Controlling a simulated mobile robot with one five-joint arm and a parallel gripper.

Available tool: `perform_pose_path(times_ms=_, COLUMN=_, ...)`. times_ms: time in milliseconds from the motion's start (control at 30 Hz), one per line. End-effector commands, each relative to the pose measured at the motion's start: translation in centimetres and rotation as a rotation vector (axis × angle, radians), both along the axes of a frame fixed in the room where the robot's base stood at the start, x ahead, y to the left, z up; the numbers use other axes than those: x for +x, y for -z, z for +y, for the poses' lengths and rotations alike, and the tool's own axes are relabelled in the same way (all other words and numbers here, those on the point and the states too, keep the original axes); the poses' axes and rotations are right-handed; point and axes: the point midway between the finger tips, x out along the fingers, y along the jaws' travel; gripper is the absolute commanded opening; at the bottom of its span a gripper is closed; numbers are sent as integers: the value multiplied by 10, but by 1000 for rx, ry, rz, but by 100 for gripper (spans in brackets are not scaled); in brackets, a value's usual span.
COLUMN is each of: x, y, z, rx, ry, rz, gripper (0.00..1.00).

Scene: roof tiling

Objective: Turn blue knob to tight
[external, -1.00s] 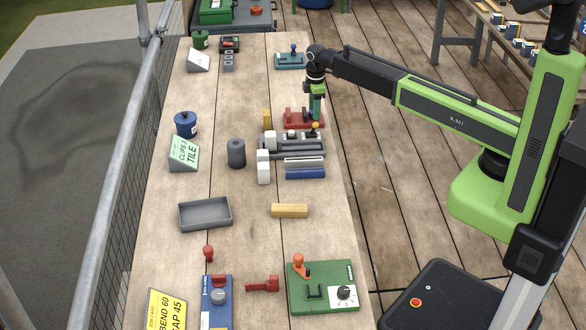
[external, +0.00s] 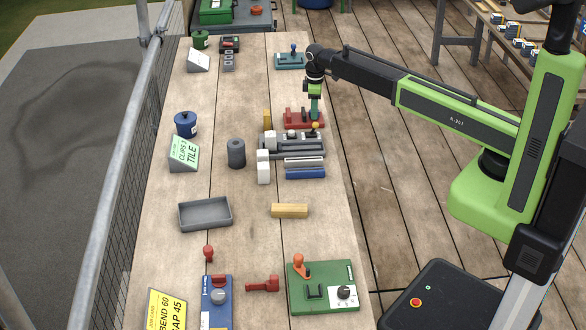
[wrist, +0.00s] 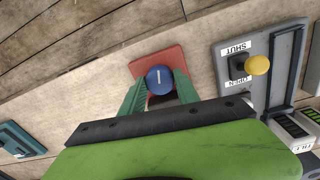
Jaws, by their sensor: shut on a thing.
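The blue knob (wrist: 159,79) sits on a red base in the wrist view, with a white line on its top pointing nearly straight up the picture. My gripper (wrist: 158,88) has its two green fingers on either side of the knob and is shut on it. In the external view my gripper (external: 315,116) points down at the red base (external: 295,118) near the bench's right edge. The knob is hidden there behind my fingers. I cannot read any tight mark.
A grey fixture with a yellow-knobbed lever (wrist: 258,65), marked SHUT and OPEN, stands close to the right of the red base in the wrist view. A teal device (external: 290,59) lies farther back.

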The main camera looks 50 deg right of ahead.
Motion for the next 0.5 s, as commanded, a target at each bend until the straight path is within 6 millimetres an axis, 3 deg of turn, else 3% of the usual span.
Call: perform_pose_path(times_ms=500, x=0, y=0, z=0, rx=0, ry=324, rz=0, gripper=0)
